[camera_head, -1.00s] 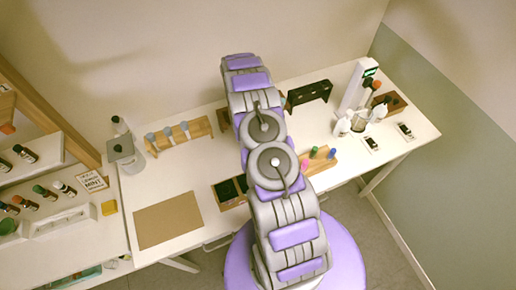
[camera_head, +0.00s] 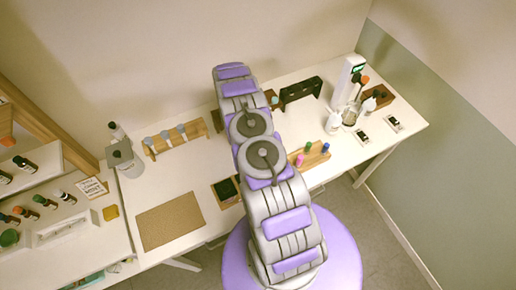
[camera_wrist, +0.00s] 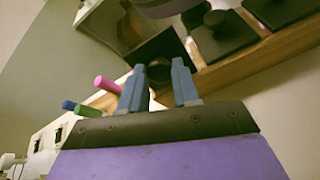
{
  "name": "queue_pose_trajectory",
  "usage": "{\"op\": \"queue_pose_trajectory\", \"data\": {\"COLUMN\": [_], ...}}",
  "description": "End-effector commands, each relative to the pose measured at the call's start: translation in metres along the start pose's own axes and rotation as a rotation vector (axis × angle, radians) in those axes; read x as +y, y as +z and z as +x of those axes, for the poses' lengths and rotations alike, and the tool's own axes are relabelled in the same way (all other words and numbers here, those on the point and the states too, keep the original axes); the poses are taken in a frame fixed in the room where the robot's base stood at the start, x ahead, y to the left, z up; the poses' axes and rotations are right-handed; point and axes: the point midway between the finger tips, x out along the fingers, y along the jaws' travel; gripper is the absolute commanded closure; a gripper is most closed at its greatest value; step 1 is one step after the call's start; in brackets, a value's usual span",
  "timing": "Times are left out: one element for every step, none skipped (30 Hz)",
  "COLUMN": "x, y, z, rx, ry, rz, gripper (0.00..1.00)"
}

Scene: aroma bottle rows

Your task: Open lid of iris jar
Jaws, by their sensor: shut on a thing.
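In the wrist view, my gripper (camera_wrist: 158,85) shows as two blue fingers, shut on a dark round knob (camera_wrist: 159,72) between them. The knob seems to belong to a dark square lid (camera_wrist: 148,48) just beyond the fingertips. Whether this lid is lifted clear of its jar I cannot tell. More black lids (camera_wrist: 222,37) with round knobs sit on a wooden holder (camera_wrist: 215,75) to the right. In the head view, the holder (camera_head: 225,203) is partly covered by my arm, and my gripper is hidden. No iris label is readable.
A brown mat (camera_head: 170,221) lies left of the holder. A wooden rack with grey-blue tops (camera_head: 178,138) stands behind it. A small wooden stand with coloured sticks (camera_head: 313,156) is right of my arm. A black rack (camera_head: 300,91) and white bottles (camera_head: 333,123) stand farther back.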

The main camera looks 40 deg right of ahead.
Motion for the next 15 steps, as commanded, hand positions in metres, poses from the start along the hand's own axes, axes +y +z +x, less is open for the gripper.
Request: {"op": "queue_pose_trajectory", "data": {"x": [-0.0002,-0.0001,-0.0001,-0.0001,-0.0001,-0.0002,-0.0003,-0.0004,-0.0005,-0.0006,-0.0007,-0.0007,-0.0008,-0.0008,-0.0007], "y": [-0.0012,-0.0011,-0.0011,-0.001,-0.0009,-0.0009,-0.0008,-0.0007,-0.0007,-0.0006,-0.0005,-0.0004,-0.0003,-0.0002,0.0], "z": [0.0025,0.0024,0.0022,0.002,0.0018,0.0015,0.0012,0.0011,0.0009,0.0007,0.0006,0.0006,0.0005,0.0005,0.0004], "rx": [-0.005,-0.005,-0.004,-0.004,-0.004,-0.003,-0.003,-0.003,-0.003,-0.003,-0.002,-0.002,-0.002,-0.002,-0.002], "ry": [0.0,0.0,0.0,0.0,0.0,0.0,0.0,0.0,0.0,0.0,0.0,0.0,0.0,0.0,0.0], "rz": [0.0,0.0,0.0,0.0,0.0,0.0,0.0,0.0,0.0,0.001,0.001,0.001,0.001,0.001,0.001], "gripper": [0.67,0.64,0.61,0.58,0.55,0.51,0.48,0.45,0.43,0.43,0.43,0.43,0.43,0.43,0.43]}}
